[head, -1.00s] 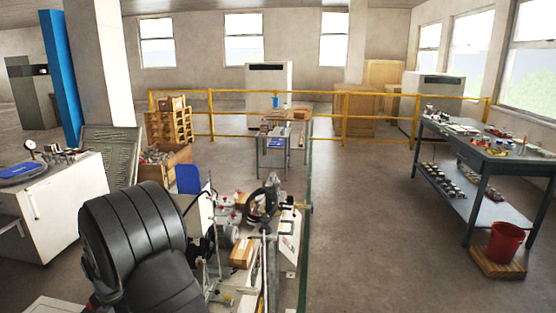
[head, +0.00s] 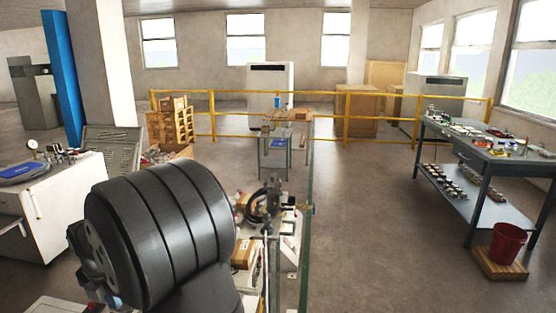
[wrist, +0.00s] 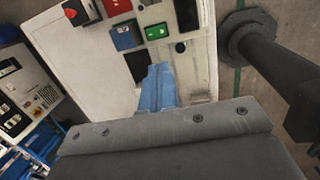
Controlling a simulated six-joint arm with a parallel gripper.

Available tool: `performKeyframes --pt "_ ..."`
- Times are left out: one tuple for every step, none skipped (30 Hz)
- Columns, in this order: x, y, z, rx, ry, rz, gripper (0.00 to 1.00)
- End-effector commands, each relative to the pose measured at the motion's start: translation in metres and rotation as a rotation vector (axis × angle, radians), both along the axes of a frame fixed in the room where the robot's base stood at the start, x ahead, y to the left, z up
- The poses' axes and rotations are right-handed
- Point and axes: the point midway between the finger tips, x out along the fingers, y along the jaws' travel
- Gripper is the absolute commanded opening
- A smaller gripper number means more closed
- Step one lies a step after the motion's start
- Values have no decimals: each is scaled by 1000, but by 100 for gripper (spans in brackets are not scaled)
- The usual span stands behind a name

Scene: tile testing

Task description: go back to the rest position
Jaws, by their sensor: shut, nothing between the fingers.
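My gripper (wrist: 159,70) shows in the wrist view as two blue fingers, pressed together and empty, above the grey plate of my wrist. A white panel with a green switch, a red switch and dark openings lies beyond the fingers. I cannot tell how far away it is. In the head view my large dark arm link fills the lower left, and the fingers cannot be made out there.
A bench with testing equipment (head: 268,205) stands just right of my arm. A white cabinet (head: 60,215) is at the left. A blue-grey workbench (head: 480,150) and a red bucket (head: 506,243) are at the right. A yellow railing (head: 330,115) crosses behind. The floor right of centre is clear.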

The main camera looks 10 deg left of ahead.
Motion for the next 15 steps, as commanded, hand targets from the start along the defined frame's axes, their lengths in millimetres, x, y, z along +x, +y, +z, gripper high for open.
performKeyframes --pt "-3 -2 6 14 -11 -1 0" --pt "-5 -4 8 20 -17 -2 0" --pt "-6 -5 12 31 -27 -2 0" --pt "-8 -6 14 38 -33 -1 0" --pt "-9 -7 16 43 -38 -1 0" --pt "-10 -9 19 52 -45 -2 0" --pt "-11 -9 21 58 -50 -2 0" --pt "-12 -10 22 63 -54 -3 0" --pt "-14 -11 24 69 -59 -4 0" --pt "-14 -12 26 73 -62 -5 0" --pt "-15 -13 27 77 -65 -5 0" --pt "-16 -13 28 80 -68 -6 0" --pt "-16 -14 29 83 -70 -6 0" --pt "-16 -14 29 85 -71 -5 0" --pt "-17 -14 30 87 -73 -5 0"
